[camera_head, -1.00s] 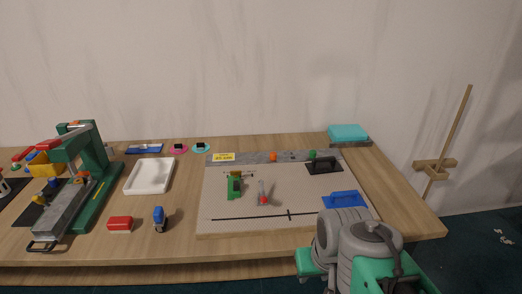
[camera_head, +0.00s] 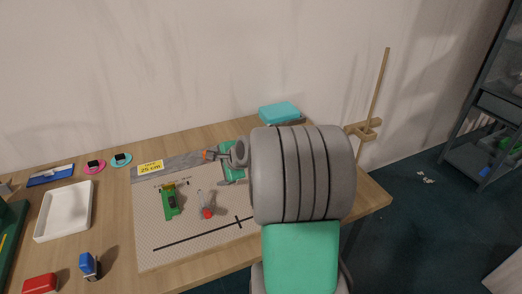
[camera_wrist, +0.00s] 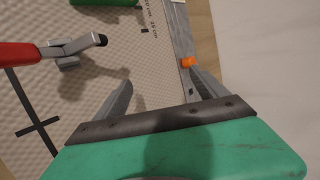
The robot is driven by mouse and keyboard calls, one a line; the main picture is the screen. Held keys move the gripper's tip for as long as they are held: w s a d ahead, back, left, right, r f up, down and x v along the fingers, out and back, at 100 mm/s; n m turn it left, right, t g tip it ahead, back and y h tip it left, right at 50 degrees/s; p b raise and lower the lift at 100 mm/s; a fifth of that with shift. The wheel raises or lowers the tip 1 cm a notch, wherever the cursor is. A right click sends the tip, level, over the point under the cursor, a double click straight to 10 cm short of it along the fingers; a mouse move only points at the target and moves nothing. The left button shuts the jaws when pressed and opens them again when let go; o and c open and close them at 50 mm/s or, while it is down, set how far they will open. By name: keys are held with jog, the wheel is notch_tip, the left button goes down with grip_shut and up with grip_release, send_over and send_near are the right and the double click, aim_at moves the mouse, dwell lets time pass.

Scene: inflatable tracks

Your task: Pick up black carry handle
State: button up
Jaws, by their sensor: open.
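My gripper (camera_wrist: 160,92) is open in the wrist view, its two grey fingers spread above the textured board (camera_wrist: 125,55). Nothing shows held between them; a dark shadow lies on the board there. In the head view, my gripper (camera_head: 226,181) is low over the back right of the board (camera_head: 190,240), partly hidden by my arm. I cannot make out a black carry handle in either current view. The right part of the board, where a flat black piece with a raised grip showed earlier, is covered by my arm.
A red-handled clamp (camera_wrist: 20,53) stands left of my fingers; it also shows in the head view (camera_head: 207,210). A green block (camera_head: 172,203), a grey ruler strip (camera_head: 185,161) with an orange piece (camera_wrist: 187,62), a white tray (camera_head: 66,211) and a teal box (camera_head: 280,113) are around.

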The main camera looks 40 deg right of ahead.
jog(key=shift+o, duration=0.6)
jog(key=d+m, duration=0.2)
jog(key=d, duration=0.1)
jog(key=d+f+m+t, duration=0.1)
jog(key=d+m, duration=0.1)
jog(key=d+m+p, duration=0.1)
jog(key=d+m, duration=0.1)
jog(key=d, duration=0.1)
jog(key=shift+w+d+f+m+t+h, duration=0.3)
jog(key=shift+d+f, duration=0.05)
jog(key=shift+o, duration=1)
jog(key=s+d+m+t, duration=0.1)
jog(key=d+m, duration=0.2)
jog(key=d, duration=0.1)
jog(key=s+d+f+m+h, duration=0.1)
jog(key=d+m, duration=0.3)
jog(key=s+d+m+t+h+p, duration=0.1)
jog(key=d+m, duration=0.2)
jog(key=d, duration=0.1)
jog(key=shift+f+t, duration=0.3)
jog(key=shift+f, duration=0.1)
jog(key=shift+m, duration=0.5)
jog(key=p+x, duration=0.1)
jog(key=x, duration=0.2)
jog(key=p+x, duration=0.1)
jog(key=x, duration=0.3)
jog(key=shift+d, duration=0.2)
jog(key=shift+w+d+f, duration=0.1)
jog(key=shift+w+f, duration=0.05)
jog(key=shift+w, duration=0.05)
